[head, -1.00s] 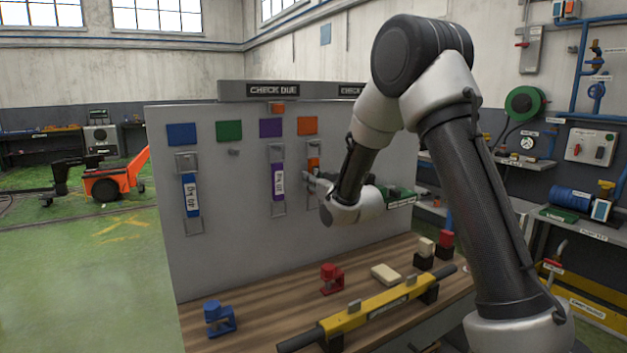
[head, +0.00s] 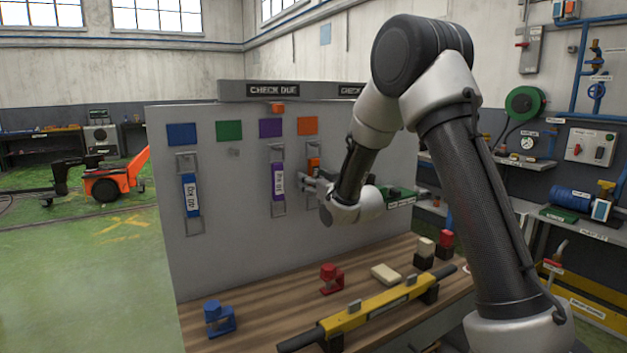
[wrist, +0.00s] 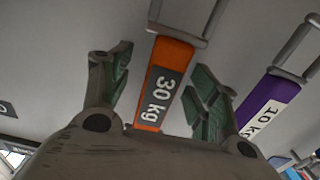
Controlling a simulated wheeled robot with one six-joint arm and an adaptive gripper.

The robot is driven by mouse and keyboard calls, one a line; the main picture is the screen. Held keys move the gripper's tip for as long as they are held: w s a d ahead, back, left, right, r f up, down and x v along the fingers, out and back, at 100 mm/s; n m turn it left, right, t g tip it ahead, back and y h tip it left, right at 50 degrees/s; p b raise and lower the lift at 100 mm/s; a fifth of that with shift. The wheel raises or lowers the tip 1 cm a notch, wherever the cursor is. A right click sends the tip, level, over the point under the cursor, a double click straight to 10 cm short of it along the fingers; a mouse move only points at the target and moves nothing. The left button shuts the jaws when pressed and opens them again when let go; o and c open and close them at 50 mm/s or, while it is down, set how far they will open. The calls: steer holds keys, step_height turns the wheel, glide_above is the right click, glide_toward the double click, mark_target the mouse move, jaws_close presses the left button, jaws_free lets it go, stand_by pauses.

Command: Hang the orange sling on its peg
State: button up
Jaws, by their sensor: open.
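The orange sling (head: 314,162) hangs upright against the grey board, below the orange square (head: 307,125). A metal loop shows at its upper end; the peg behind it cannot be made out. In the wrist view the sling (wrist: 166,75) carries a "30 kg" label and lies between the spread fingers, with gaps visible on both sides. My gripper (head: 308,183) is open in front of the board, beside the sling's lower part, and hides its lower end in the head view.
The purple sling (head: 278,180) hangs just left of my gripper, and the blue sling (head: 190,195) farther left. A bare peg (head: 233,152) is under the green square (head: 229,131). Below, the bench holds a yellow beam (head: 375,308) and small red (head: 331,278) and blue (head: 219,318) fixtures.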

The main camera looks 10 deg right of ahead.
steer(key=shift+s, duration=0.1)
steer(key=v, duration=1)
stand_by(1.5)
step_height(320, 180, down, 11)
steer(key=s+d+g+h, duration=0.2)
steer(key=g, duration=0.3)
steer(key=s+d+f+g+h, duration=0.2)
steer(key=s+d+f+g, duration=0.15)
steer(key=s, duration=0.45)
steer(key=s+d+r+m+g, duration=0.1)
steer(key=s+d+r, duration=0.1)
steer(key=s+r, duration=0.3)
steer(key=s+d+r+m+g+h, duration=0.1)
steer(key=s+r, duration=0.4)
steer(key=s, duration=0.9)
steer(key=s+d+r+m+g, duration=0.1)
steer(key=s+d+r, duration=0.3)
steer(key=s, duration=0.6)
step_height(320, 180, up, 2)
steer(key=shift+d+r+m+g+h, duration=0.1)
steer(key=shift+d+m+g+h, duration=0.25)
steer(key=shift+g, duration=0.3)
